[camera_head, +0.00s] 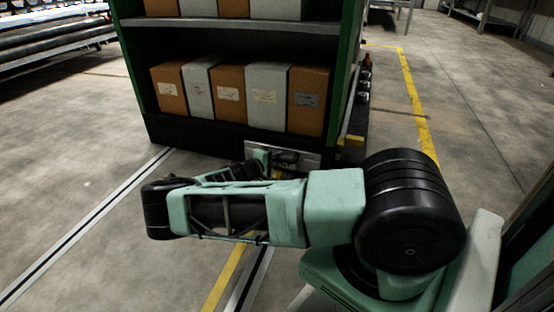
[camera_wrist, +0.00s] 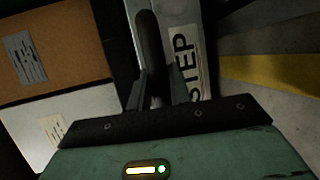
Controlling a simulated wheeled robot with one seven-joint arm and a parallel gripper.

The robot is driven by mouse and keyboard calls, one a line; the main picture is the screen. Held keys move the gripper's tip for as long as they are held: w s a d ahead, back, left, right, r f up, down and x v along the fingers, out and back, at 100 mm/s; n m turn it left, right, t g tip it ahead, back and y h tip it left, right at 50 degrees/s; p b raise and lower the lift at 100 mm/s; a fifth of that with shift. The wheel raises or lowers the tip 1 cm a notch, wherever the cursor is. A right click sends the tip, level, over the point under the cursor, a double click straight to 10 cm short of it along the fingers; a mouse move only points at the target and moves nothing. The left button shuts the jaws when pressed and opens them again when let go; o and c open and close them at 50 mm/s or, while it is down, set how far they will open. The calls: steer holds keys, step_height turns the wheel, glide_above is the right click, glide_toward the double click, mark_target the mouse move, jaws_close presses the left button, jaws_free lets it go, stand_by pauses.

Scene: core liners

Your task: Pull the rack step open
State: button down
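The rack step is a pale metal panel (camera_head: 312,158) low at the front of the rack. In the wrist view its white label (camera_wrist: 185,62) reads "STEP", turned on its side. A metal handle (camera_wrist: 142,35) with a dark inner side runs down beside the label. My gripper (camera_wrist: 160,90) is at the handle, its two dark fingers apart with the handle's dark lower part between them. I cannot tell whether the fingers press on it. In the head view my arm hides most of the gripper and part of the step. The step looks flush with the rack's base.
The green rack (camera_head: 134,70) holds brown and white boxes (camera_head: 229,92) on its shelves. Small dark items (camera_head: 363,85) stand along its right side. Yellow line (camera_head: 412,95) and white-black floor lines cross the concrete.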

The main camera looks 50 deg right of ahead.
steer(key=s+a+p, duration=0.3)
steer(key=a, duration=0.4)
steer(key=s+a+p, duration=0.3)
steer(key=a, duration=0.5)
steer(key=s+a+p, duration=0.3)
steer(key=a, duration=0.5)
steer(key=shift+s, duration=0.25)
steer(key=c, duration=1.3)
jaws_free()
steer(key=shift+d, duration=0.1)
steer(key=a+r+p, duration=0.3)
steer(key=a+p, duration=0.2)
steer(key=a, duration=1.2)
steer(key=shift+p, duration=0.3)
steer(key=shift+a+r, duration=0.1)
steer(key=shift+r, duration=0.05)
